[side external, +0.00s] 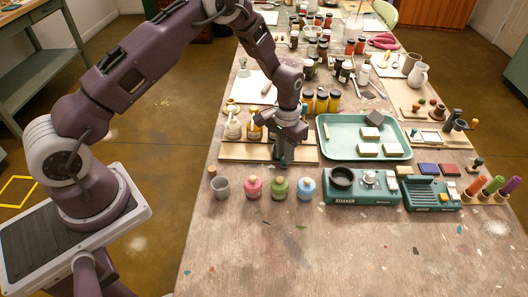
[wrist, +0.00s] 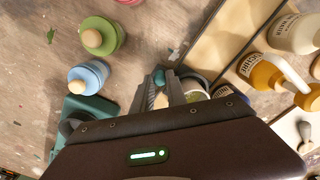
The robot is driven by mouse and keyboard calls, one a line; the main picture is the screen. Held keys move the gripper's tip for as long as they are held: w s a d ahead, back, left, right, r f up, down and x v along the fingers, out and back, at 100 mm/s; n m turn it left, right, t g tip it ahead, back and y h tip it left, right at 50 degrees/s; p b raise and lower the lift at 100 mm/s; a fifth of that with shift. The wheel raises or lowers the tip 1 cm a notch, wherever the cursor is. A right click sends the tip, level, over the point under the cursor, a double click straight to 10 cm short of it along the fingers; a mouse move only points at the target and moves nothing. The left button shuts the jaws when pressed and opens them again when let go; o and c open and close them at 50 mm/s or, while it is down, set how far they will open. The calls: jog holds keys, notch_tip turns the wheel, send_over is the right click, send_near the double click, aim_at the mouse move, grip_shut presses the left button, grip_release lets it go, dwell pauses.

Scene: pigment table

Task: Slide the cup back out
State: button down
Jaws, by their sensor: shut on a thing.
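My gripper (side external: 284,160) is low over the front edge of the wooden board, just behind the green-bodied bottle. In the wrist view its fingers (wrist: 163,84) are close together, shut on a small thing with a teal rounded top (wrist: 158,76). Most of that thing is hidden, and I cannot tell whether it belongs to a cup. A round-rimmed vessel, pale inside (wrist: 196,90), shows right beside the right finger, partly covered.
Red (side external: 253,188), green (side external: 280,189) and blue (side external: 306,189) bottles stand in front of the board (side external: 238,151). Labelled bottles stand on the board, close behind my gripper. The shaker (side external: 350,196) and a teal tray (side external: 345,125) are to the right. The table's front is mostly clear.

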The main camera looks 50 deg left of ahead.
jog(key=w+d, duration=0.4)
jog(key=d, duration=0.1)
jog(key=shift+w, duration=0.4)
jog(key=shift+w+d, duration=0.1)
jog(key=c, duration=1.5)
grip_release()
jog(key=shift+o, duration=0.8)
